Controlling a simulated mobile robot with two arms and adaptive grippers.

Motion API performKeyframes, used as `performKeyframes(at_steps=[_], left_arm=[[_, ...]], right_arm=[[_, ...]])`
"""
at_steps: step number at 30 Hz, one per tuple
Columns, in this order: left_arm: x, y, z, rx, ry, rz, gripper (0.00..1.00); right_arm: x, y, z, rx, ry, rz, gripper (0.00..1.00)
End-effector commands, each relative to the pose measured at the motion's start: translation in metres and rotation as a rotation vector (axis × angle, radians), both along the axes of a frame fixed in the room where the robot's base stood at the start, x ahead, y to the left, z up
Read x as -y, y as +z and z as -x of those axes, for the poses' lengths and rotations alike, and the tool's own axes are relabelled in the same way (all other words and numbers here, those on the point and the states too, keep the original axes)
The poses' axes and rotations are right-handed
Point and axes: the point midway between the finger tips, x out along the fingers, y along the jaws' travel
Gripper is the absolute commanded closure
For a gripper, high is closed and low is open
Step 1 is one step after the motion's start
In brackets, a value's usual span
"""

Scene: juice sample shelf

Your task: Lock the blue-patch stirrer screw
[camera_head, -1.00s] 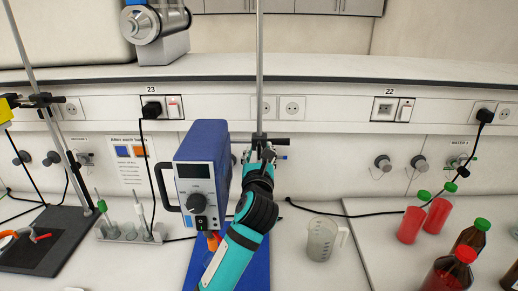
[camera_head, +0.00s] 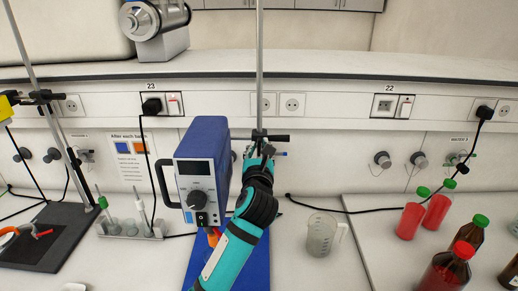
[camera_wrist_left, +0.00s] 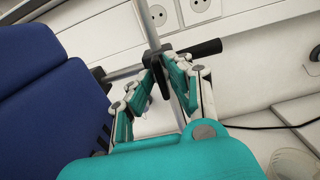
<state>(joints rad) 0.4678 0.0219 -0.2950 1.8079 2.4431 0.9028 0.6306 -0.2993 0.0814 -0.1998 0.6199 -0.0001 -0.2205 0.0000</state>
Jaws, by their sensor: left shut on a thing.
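The blue stirrer (camera_head: 207,160) stands left of centre in the head view, with a grey front panel and dials. It is mounted on an upright metal rod (camera_head: 259,70) above a blue base (camera_head: 258,262). A dark clamp (camera_head: 259,135) grips the rod, with a black bar out to the right. My left gripper (camera_head: 261,160) is just below the clamp, shut on the clamp screw, which its fingers mostly hide. A small blue tip (camera_head: 281,154) shows right of the fingers. In the left wrist view my left gripper (camera_wrist_left: 157,75) closes at the clamp beside the rod (camera_wrist_left: 151,22). My right gripper is not seen.
A clear beaker (camera_head: 320,236) stands right of the base. Red and brown bottles (camera_head: 446,270) stand further right. A holder with pipettes (camera_head: 130,229) and another stand (camera_head: 45,238) are on the left. A black cable (camera_head: 350,210) crosses the bench.

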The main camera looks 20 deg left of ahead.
Motion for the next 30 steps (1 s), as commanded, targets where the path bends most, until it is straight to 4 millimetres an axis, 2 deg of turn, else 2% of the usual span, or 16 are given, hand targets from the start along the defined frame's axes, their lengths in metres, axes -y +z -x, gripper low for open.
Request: performKeyframes(at_steps=[8, 15, 30], left_arm=[[0.001, 0.003, 0.000, -0.045, -0.001, -0.141, 1.00], [0.002, 0.002, 0.000, -0.104, 0.000, -0.348, 1.00], [0.004, -0.003, -0.001, -0.232, -0.001, -0.807, 1.00]], right_arm=[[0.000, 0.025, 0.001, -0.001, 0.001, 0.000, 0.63], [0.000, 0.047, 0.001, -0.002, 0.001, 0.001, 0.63], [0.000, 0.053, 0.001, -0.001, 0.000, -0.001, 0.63]])
